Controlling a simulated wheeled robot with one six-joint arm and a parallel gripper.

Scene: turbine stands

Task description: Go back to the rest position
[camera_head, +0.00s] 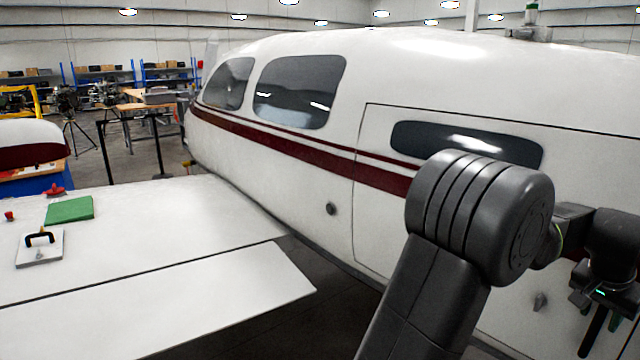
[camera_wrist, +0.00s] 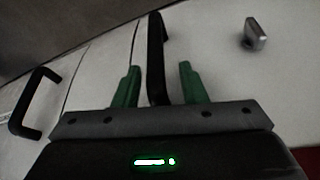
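My gripper (camera_head: 602,310) is at the right edge of the head view, beside the white aircraft fuselage (camera_head: 290,170). In the wrist view its two green fingers (camera_wrist: 160,84) stand apart. A black bar-shaped handle (camera_wrist: 156,45) shows in the gap between them; I cannot tell whether it touches either finger. Another black handle (camera_wrist: 34,102) is at the left on a pale surface, and a small silver knob (camera_wrist: 254,36) is at the upper right. My arm is bent in front of the fuselage.
The white wing (camera_head: 150,235) fills the lower left. On it lie a white plate (camera_head: 40,254) with a black handle, a green block (camera_head: 69,210) and a red object (camera_head: 54,191). An orange-topped table (camera_head: 145,107) and shelves stand behind. A small fitting (camera_head: 540,301) is on the fuselage near my gripper.

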